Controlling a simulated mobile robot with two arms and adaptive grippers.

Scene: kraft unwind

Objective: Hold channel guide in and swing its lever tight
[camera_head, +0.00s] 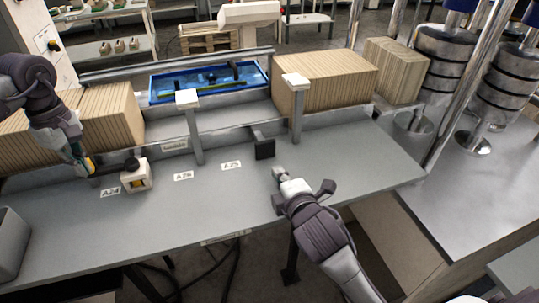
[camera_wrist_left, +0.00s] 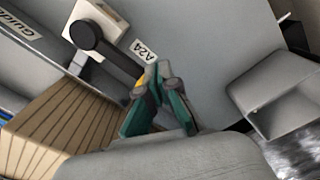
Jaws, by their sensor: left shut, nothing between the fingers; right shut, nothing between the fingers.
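The channel guide appears to be the small pale block (camera_head: 137,179) on the bench by the A24 label; it also shows in the left wrist view (camera_wrist_left: 98,18). Its black lever (camera_head: 131,164) has a round knob-like pivot (camera_wrist_left: 86,36) and an arm reaching toward my left gripper, with a yellow part near the fingertips. My left gripper (camera_head: 88,170) is shut and empty, its green fingertips (camera_wrist_left: 157,76) close beside the lever's end; contact cannot be told. My right gripper (camera_head: 279,173) is shut and empty above the bench, just right of a dark upright plate (camera_head: 264,148).
Kraft stacks stand behind at left (camera_head: 110,116) and right (camera_head: 325,78). Two pale-topped posts (camera_head: 196,130) (camera_head: 297,112) rise along the rail. A blue tray (camera_head: 160,96) lies behind. A grey bin (camera_head: 12,240) stands at the left front. The front middle bench (camera_head: 150,235) is clear.

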